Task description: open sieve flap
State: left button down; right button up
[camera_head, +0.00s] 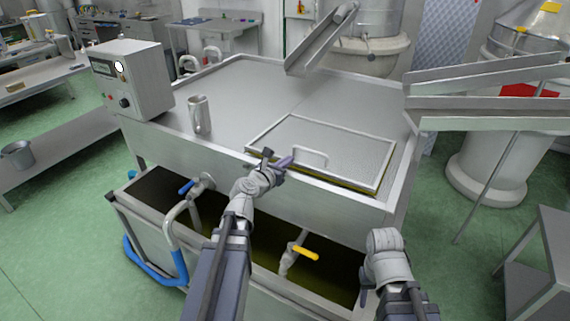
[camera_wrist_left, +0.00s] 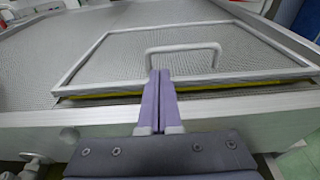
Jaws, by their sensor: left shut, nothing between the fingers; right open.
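The sieve flap (camera_head: 345,150) is a framed mesh panel lying in the top of a steel tank, with a yellow strip along its front edge. It appears closed or nearly flat. Its wire handle (camera_head: 312,157) stands near the front left of the panel in the head view. The flap (camera_wrist_left: 240,45) and handle (camera_wrist_left: 183,48) also show in the left wrist view. My left gripper (camera_head: 288,161) is shut and empty, its fingertips at the flap's front edge, just short of the handle. My right gripper (camera_head: 363,285) is low in front of the tank; its fingers are mostly hidden.
A steel cup (camera_head: 199,115) and a control box (camera_head: 131,78) stand on the tank's left side. Steel chutes (camera_head: 485,95) reach over its right and back. Below is an open trough (camera_head: 225,225) with a blue-handled pipe and a yellow-handled valve (camera_head: 305,252).

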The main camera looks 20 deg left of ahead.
aim_at(297, 160)
pick_arm(q)
jog(key=b+x, duration=0.1)
jog(key=x, duration=0.6)
pick_arm(e)
jog(key=shift+f, duration=0.75)
pick_arm(q)
jog(key=shift+r, duration=0.1)
